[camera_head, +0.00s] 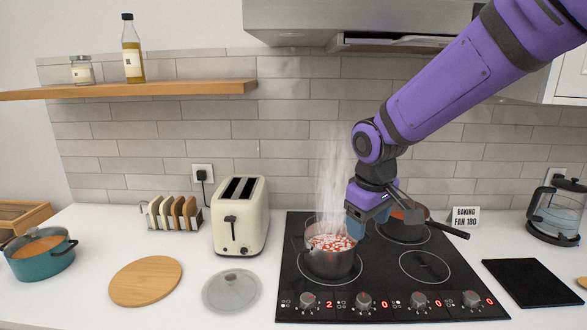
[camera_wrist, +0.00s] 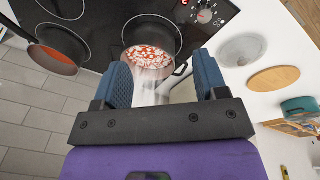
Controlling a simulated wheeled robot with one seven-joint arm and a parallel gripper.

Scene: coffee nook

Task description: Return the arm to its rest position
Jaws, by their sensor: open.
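My purple arm reaches in from the upper right, and my gripper (camera_head: 357,222) is over the right rim of a steaming dark pot (camera_head: 331,264). The pot stands on the front left burner of the black hob (camera_head: 385,280) and holds red and white pieces. In the wrist view my gripper (camera_wrist: 163,76) has its two blue fingers wide apart with nothing between them. The pot (camera_wrist: 151,40) shows just beyond the fingertips there. I cannot tell whether a finger touches the rim.
A pan (camera_head: 418,214) stands behind my gripper, its handle pointing right. The range hood (camera_head: 350,20) hangs above. A toaster (camera_head: 240,215), glass lid (camera_head: 231,290) and wooden board (camera_head: 146,281) are left of the hob. A black mat (camera_head: 530,283) and kettle (camera_head: 556,210) are right.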

